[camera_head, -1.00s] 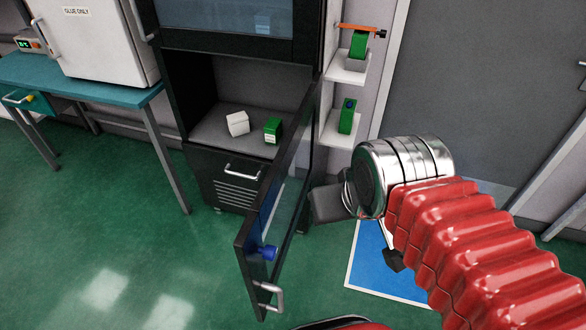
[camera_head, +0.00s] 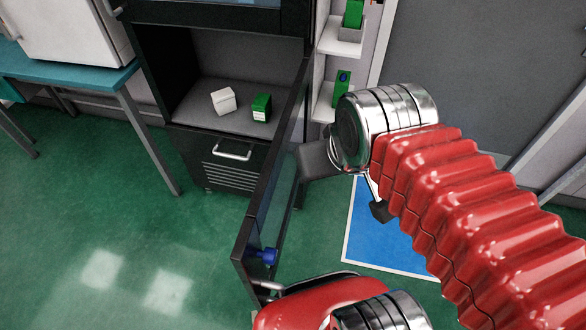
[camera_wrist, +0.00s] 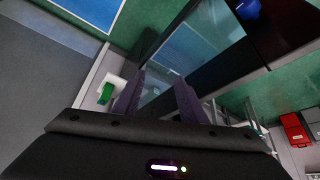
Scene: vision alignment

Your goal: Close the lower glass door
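The lower glass door (camera_head: 270,205) stands open, black-framed, swung out from the right side of the cabinet toward me. A blue knob (camera_head: 266,256) sits on its glass near the outer end; the door's handle is mostly hidden by my red arm part. My gripper (camera_head: 316,160) is at the door's right side, close to its outer face; I cannot tell whether it touches. In the wrist view my two fingers (camera_wrist: 160,85) are apart with nothing between them, and the door glass (camera_wrist: 192,55) lies beyond them.
The open cabinet compartment holds a white box (camera_head: 223,101) and a green box (camera_head: 261,107). A drawer (camera_head: 235,150) with a handle is below. A teal table (camera_head: 85,82) stands left. Small shelves (camera_head: 340,45) with green items are right of the cabinet. Green floor is clear at left.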

